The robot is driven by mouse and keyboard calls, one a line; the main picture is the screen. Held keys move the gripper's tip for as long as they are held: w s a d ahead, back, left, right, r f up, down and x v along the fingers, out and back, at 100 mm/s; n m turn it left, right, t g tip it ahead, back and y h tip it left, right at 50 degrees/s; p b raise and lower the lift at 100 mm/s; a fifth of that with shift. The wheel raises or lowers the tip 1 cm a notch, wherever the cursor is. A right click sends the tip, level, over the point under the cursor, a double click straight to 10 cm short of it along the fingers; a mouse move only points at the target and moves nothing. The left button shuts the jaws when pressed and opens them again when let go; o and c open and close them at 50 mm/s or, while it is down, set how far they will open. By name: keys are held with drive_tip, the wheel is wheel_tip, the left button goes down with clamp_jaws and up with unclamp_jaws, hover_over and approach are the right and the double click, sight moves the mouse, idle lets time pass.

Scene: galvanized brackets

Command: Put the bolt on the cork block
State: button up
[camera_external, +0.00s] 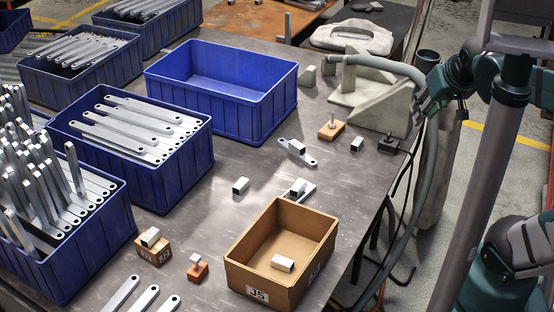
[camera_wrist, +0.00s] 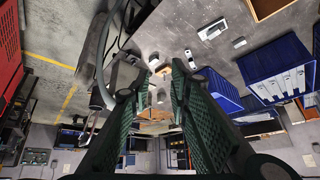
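A small tan-orange block (camera_external: 331,130), which looks like the cork block, sits on the grey table at the back right. A small upright grey piece (camera_external: 333,117) shows on or right behind it and may be the bolt; it is too small to be sure. A tan block also shows in the wrist view (camera_wrist: 164,71), beyond the fingertips.
A brown open box (camera_external: 237,266) with a metal piece inside stands at the front right. Blue bins (camera_external: 190,142), several with brackets, fill the left; one blue bin (camera_external: 270,110) is empty. Small metal pieces (camera_external: 240,185) lie mid-table. A grey fixture (camera_external: 372,105) stands at the back right.

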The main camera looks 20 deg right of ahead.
drive_tip(key=shift+s+f+n+t, duration=0.15)
drive_tip(key=shift+s+f+n, duration=0.1)
drive_tip(key=shift+s+f, duration=0.4)
drive_tip(key=shift+s+f+n+t, duration=0.15)
drive_tip(key=shift+s+f+n, duration=0.15)
drive_tip(key=shift+s, duration=0.55)
